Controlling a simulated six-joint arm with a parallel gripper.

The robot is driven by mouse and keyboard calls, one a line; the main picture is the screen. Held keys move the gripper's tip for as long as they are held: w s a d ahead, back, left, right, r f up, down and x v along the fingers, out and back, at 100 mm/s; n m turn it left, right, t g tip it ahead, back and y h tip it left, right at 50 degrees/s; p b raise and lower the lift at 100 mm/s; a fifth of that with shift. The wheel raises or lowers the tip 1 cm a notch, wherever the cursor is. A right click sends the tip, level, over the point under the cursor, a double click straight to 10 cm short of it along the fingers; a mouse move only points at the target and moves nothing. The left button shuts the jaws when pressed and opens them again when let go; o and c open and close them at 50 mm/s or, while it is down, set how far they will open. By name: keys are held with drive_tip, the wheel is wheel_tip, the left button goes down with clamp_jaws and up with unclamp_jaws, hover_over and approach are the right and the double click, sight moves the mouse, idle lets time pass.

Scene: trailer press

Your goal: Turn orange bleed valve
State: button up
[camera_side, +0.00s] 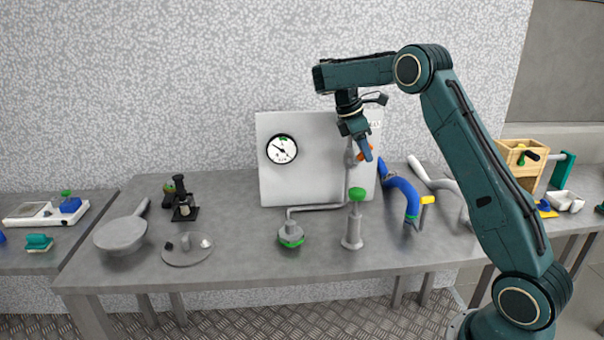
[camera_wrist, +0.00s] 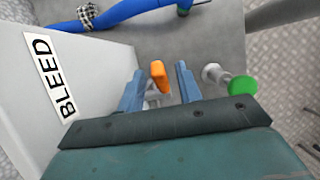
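The orange bleed valve handle (camera_side: 361,156) sits on grey pipework in front of the white panel (camera_side: 300,180), partly hidden behind my gripper in the side view. My gripper (camera_side: 367,155) points down at it. In the wrist view, the two blue fingers of my gripper (camera_wrist: 160,69) are apart, with the orange handle (camera_wrist: 159,77) showing between them. Gaps show on both sides of the handle, so neither finger appears to touch it. I cannot tell exactly how deep the handle lies between the fingers. A "BLEED" label (camera_wrist: 50,75) is on the panel.
A green-topped pump cylinder (camera_side: 353,225) stands just in front of the valve; its green knob (camera_wrist: 243,88) is right of my fingers. A blue hose (camera_side: 403,190) and yellow-handled valve (camera_side: 427,200) lie right. The gauge (camera_side: 281,149) is on the panel. A pan (camera_side: 121,233) stands left.

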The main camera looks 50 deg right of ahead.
drive_tip(key=shift+s+d+f+t+y, duration=0.2)
drive_tip(key=shift+t+y, duration=0.25)
drive_tip(key=shift+y, duration=0.05)
drive_tip(key=shift+s+d+f+t+y, duration=0.15)
drive_tip(key=shift+d+f+t+y, duration=0.05)
drive_tip(key=shift+t+y, duration=0.3)
idle(0.8)
drive_tip(key=shift+s+d+f+t+y, duration=0.1)
drive_tip(key=shift+s+f+t+y, duration=0.15)
drive_tip(key=shift+t+y, duration=0.45)
wheel_tip(320, 180, up, 13)
drive_tip(key=s+a+r+m+t, duration=0.1)
drive_tip(key=s+a+r, duration=0.15)
drive_tip(key=a, duration=0.35)
drive_tip(key=s+a+r+m+t, duration=0.1)
drive_tip(key=s+a+m, duration=0.15)
drive_tip(key=a, duration=0.45)
drive_tip(key=s+a+f+m+t, duration=0.2)
drive_tip(key=s+a+m, duration=0.1)
drive_tip(key=s+a, duration=0.7)
drive_tip(key=shift+s+f+h, duration=0.3)
drive_tip(key=shift+s+f, duration=0.05)
drive_tip(key=shift+f, duration=0.05)
idle(0.7)
drive_tip(key=shift+a, duration=0.1)
